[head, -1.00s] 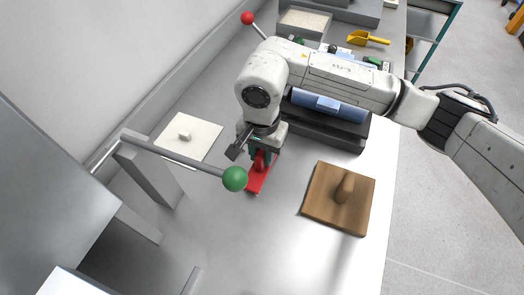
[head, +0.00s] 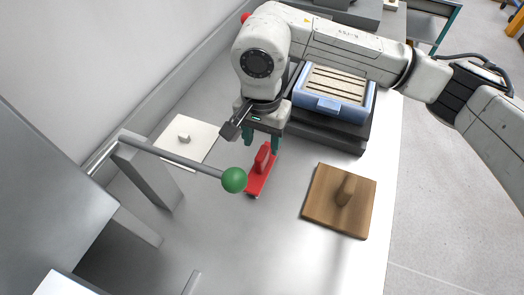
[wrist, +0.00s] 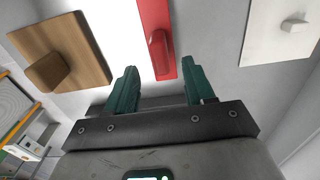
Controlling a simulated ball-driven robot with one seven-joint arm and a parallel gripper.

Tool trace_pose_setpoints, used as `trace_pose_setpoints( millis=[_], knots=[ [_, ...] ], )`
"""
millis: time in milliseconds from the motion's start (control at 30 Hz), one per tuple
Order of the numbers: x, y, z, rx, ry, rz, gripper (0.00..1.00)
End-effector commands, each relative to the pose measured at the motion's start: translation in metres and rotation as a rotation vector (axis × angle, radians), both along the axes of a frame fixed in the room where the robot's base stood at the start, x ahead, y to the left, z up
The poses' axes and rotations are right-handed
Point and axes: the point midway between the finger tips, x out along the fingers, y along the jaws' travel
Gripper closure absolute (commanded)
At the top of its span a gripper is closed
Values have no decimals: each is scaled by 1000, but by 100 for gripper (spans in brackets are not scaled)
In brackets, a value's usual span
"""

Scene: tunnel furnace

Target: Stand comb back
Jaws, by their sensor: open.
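The red comb (head: 261,175), a flat red plate with a raised red grip, lies on the bench between the white board and the wooden board. It also shows at the top middle of the wrist view (wrist: 158,45). My gripper (head: 262,146) is above the far end of the comb, with its green fingers apart and nothing between them. In the wrist view my gripper (wrist: 158,76) is open, and the comb's grip lies ahead of the gap between the fingertips, apart from them.
A wooden board with a peg handle (head: 325,212) lies to the right, and a white board with a knob (head: 178,153) to the left. A blue tray (head: 345,108) sits on a dark block behind. A lever with a green ball (head: 234,180) juts out near the comb.

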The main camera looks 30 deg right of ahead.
Motion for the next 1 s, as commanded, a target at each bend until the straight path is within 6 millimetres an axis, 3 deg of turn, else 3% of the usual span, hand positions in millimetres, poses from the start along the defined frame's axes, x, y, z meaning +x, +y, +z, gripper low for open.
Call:
trace_pose_setpoints(
  millis=[100,300,833,1000],
  knots=[
    [1,0,24,-3,-4,2,47],
    [0,0,52,-1,-2,0,47],
    [0,1,65,1,1,0,47],
    [0,1,82,1,1,0,47]
  ],
)
